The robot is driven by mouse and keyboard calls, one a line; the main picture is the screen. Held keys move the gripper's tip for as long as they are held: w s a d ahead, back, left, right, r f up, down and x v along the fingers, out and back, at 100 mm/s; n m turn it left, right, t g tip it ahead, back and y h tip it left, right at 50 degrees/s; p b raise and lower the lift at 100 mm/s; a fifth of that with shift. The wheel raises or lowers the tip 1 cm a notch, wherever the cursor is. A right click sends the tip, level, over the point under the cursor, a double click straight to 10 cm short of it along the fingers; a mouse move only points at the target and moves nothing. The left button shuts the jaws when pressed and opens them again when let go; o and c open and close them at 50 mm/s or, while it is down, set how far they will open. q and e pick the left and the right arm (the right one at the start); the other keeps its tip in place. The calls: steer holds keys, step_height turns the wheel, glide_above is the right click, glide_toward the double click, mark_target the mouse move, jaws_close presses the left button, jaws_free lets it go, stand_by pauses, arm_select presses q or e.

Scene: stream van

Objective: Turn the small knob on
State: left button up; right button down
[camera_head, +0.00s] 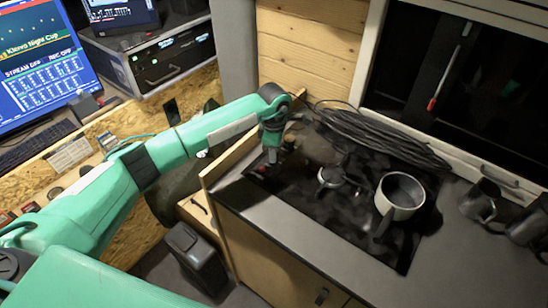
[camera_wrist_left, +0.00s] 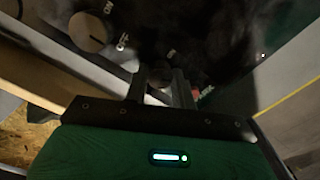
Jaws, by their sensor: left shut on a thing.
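My left gripper (camera_head: 271,155) reaches down to the left corner of the black cooktop (camera_head: 325,215). In the left wrist view its two fingers (camera_wrist_left: 160,92) are closed around a small dark knob (camera_wrist_left: 158,74), which is mostly hidden between them. A larger round brownish knob (camera_wrist_left: 88,32) sits to the upper left, apart from the fingers, with the printed words ON and OFF beside it. The small knob's setting cannot be read. My right gripper is not in view.
A grey pot (camera_head: 401,194) and a small metal piece (camera_head: 330,177) stand on the cooktop. A coil of black cable (camera_head: 385,138) lies behind it. Metal mugs (camera_head: 481,200) stand at the right. A dark bin (camera_head: 194,258) is on the floor, and a monitor (camera_head: 40,65) stands at the left.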

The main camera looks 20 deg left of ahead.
arm_select(q)
steer(key=n+b, duration=0.4)
steer(key=n, duration=0.2)
steer(key=shift+f+n, duration=0.15)
steer(key=shift+n, duration=0.15)
steer(key=n+b, duration=0.1)
steer(key=n, duration=0.1)
steer(key=shift+n, duration=0.3)
steer(key=shift+n+b, duration=0.9)
steer(key=shift+n, duration=0.7)
steer(key=shift+r, duration=0.2)
steer(key=o, duration=1)
